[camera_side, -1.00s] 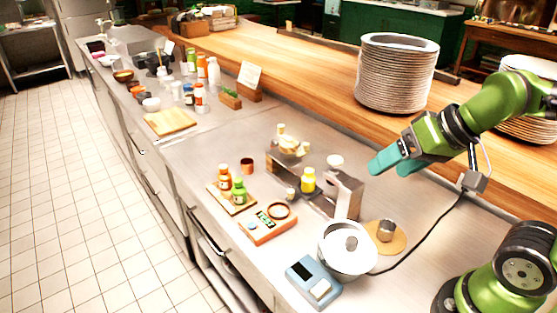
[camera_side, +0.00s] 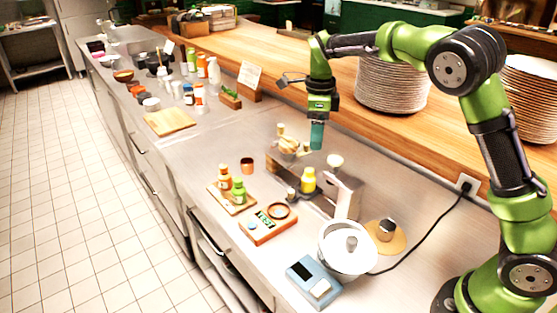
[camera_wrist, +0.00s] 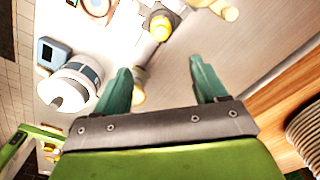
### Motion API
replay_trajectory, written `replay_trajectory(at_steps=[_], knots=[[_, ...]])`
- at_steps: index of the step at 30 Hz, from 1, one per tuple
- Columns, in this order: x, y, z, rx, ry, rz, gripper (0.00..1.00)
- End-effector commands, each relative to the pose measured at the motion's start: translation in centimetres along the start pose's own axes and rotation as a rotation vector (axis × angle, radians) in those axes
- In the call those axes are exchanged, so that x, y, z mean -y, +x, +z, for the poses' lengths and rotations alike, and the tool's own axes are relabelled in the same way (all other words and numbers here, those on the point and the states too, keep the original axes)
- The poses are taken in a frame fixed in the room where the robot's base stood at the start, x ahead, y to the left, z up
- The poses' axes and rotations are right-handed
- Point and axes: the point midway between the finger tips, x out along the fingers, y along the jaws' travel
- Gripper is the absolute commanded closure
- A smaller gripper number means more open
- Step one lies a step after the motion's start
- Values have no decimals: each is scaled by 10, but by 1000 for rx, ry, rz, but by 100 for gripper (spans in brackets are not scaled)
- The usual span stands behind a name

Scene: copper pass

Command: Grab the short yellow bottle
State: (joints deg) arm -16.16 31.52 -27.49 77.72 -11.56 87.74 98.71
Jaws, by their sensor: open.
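The short yellow bottle (camera_side: 308,180) stands upright on the steel counter, beside a grey stand, in the side view. In the wrist view its round yellow top (camera_wrist: 160,27) shows beyond the fingertips, near the top middle. My gripper (camera_side: 317,137) points down, above and slightly behind the bottle, apart from it. In the wrist view the two teal fingers of my gripper (camera_wrist: 160,68) are spread, with nothing held between them.
A grey stand (camera_side: 347,196) is right of the bottle, with a small pale cup (camera_side: 335,161) near it. A white pot (camera_side: 345,250) and a blue-grey device (camera_side: 314,282) are in front. A tray (camera_side: 219,196) holds orange and green bottles. Plate stacks (camera_side: 392,82) stand on the wooden shelf.

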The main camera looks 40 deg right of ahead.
Motion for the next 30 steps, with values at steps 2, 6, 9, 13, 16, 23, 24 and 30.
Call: replay_trajectory(at_steps=[2, 6, 9, 13, 16, 23, 24, 30], knots=[[4, -11, 4, 4, 156, -7, 28], [0, -15, 4, 0, 332, 15, 28], [-1, -10, 3, -3, 375, 20, 28], [-2, 11, 3, -5, 379, 22, 28], [-2, 33, 3, -5, 379, 22, 28], [-3, 81, 4, -4, 377, 21, 28], [-2, 87, 4, -3, 376, 20, 28], [-2, 102, 4, 0, 377, 19, 28]])
